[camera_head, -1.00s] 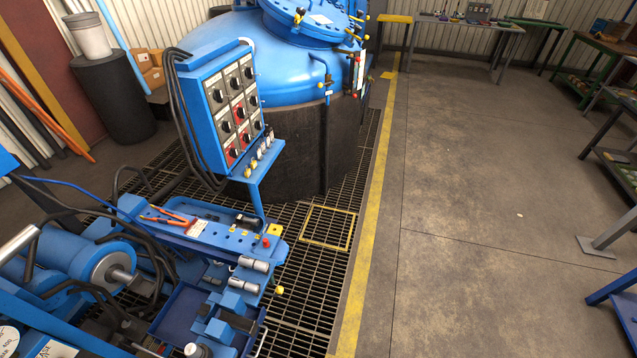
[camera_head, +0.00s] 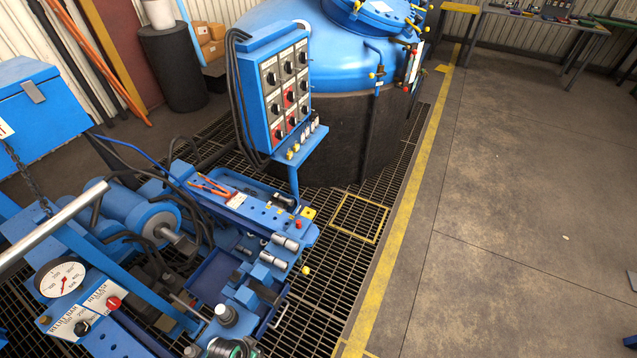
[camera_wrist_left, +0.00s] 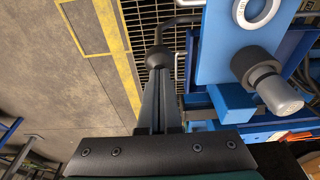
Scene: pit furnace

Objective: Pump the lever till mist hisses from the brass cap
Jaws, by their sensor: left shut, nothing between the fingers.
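A long silver bar (camera_head: 50,230) crosses the lower left of the head view; I cannot tell whether it is the pump lever. My left gripper (camera_wrist_left: 157,78) is shut and empty in the wrist view. A black ball knob (camera_wrist_left: 158,57) on a bent dark bar appears right at its fingertips; whether they touch is unclear. In the head view, only a dark green and black part shows at the bottom edge, perhaps of my left wrist. I cannot pick out the brass cap, and no mist shows. My right gripper is not in view.
A dial gauge (camera_head: 60,278) sits beside a red knob (camera_head: 114,302) and a black knob (camera_head: 82,328). A control box (camera_head: 285,95) with several rotary switches stands before the blue-lidded furnace (camera_head: 300,45). Dark grating surrounds the machinery.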

